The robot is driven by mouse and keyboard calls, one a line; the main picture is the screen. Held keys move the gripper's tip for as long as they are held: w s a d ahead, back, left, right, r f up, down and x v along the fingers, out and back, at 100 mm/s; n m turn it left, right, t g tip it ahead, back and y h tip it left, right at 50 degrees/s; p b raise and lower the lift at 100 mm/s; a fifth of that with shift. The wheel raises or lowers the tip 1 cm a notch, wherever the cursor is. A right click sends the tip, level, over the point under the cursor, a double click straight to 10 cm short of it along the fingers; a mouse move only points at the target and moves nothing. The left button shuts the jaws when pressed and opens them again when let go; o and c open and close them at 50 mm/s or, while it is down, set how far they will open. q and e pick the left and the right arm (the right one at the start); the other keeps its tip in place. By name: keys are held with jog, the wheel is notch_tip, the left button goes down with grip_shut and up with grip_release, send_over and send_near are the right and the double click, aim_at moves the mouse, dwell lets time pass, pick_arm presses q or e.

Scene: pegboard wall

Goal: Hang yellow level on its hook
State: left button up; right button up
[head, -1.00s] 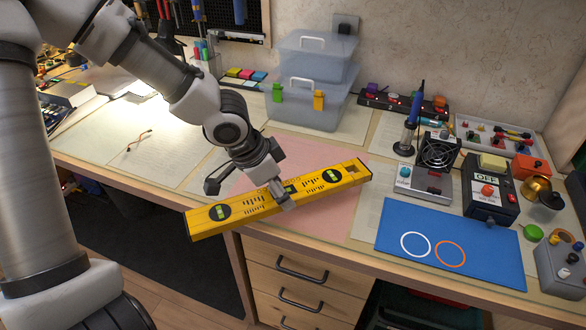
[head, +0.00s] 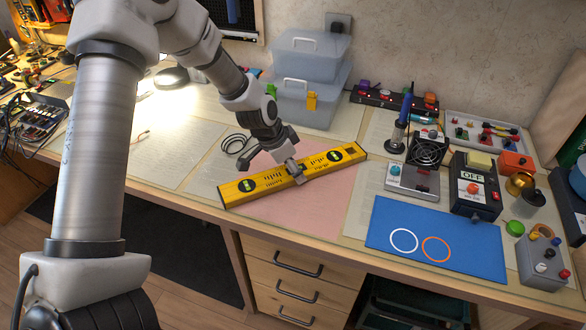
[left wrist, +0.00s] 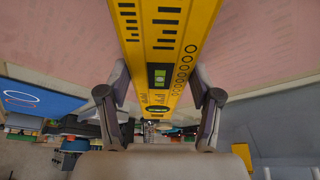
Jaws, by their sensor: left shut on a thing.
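The yellow level (head: 250,187) is a long yellow bar with round and rectangular green vials. It is over the pink mat (head: 300,207), slanting up to the right in the head view. My left gripper (head: 294,170) is shut across the middle of the level. In the left wrist view, the level (left wrist: 165,40) runs between the two fingers of the left gripper (left wrist: 160,98). I cannot tell whether the level touches the mat or is just above it. The level's hook is not identifiable; only a lower part of the pegboard (head: 215,12) shows. My right gripper is not in view.
Clear storage boxes (head: 312,90) stand behind the level. A blue mat (head: 440,240), a soldering iron stand (head: 399,137), a fan unit (head: 425,160) and a switch box (head: 473,188) stand to the right. A cable coil (head: 234,144) lies left.

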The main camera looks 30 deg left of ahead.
aim_at(285, 173)
pick_arm(q)
jog(key=o, duration=1.4)
jog(key=p+v, duration=0.5)
jog(key=v, duration=0.2)
jog(key=shift+w+d, duration=0.1)
jog(key=shift+w, duration=0.1)
jog(key=v, duration=0.5)
jog(key=shift+s+r, duration=0.1)
jog(key=shift+s, duration=0.1)
